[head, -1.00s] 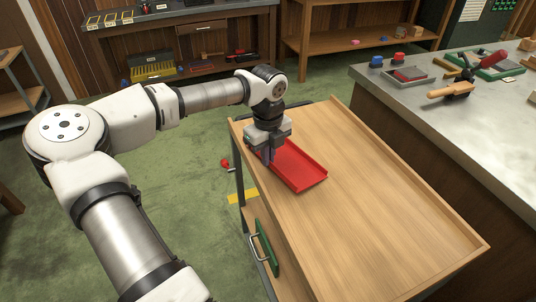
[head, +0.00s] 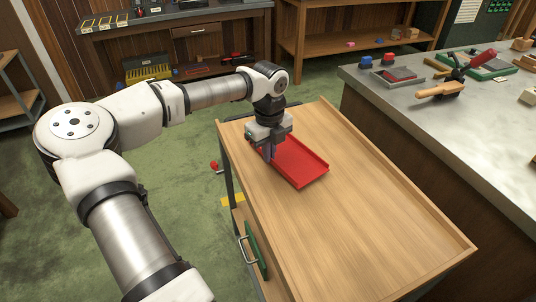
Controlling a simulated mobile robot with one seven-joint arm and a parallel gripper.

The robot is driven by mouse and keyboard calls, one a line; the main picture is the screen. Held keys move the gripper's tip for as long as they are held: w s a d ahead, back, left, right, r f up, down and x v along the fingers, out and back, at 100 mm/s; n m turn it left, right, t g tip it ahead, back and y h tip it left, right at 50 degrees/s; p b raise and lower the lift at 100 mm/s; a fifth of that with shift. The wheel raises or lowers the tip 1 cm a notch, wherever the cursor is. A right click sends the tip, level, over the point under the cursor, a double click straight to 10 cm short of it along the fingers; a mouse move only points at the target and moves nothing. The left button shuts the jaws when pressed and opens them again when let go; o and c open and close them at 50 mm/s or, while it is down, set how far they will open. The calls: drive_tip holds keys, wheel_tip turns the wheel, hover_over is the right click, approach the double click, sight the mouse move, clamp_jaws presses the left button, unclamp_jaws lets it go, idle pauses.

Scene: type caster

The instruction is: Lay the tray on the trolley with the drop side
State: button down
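The red tray (head: 302,164) is shallow, with raised rims along its sides. It appears to lie flat on, or just above, the trolley's wooden top (head: 370,210), near its far left edge. The tray's far left end is hidden behind my gripper. A green panel with a metal handle (head: 254,250) shows below the trolley top on the left side.
A metal-topped workbench (head: 440,120) stands close along the trolley's right, holding a brush (head: 438,90), stamps and pads. A shelf bench (head: 180,30) is at the back. A red knob (head: 214,165) juts out left of the trolley. The trolley top's near half is bare.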

drive_tip(key=shift+a, duration=0.15)
drive_tip(key=c, duration=1.6)
unclamp_jaws()
drive_tip(key=shift+o, duration=0.2)
drive_tip(key=shift+s, duration=0.1)
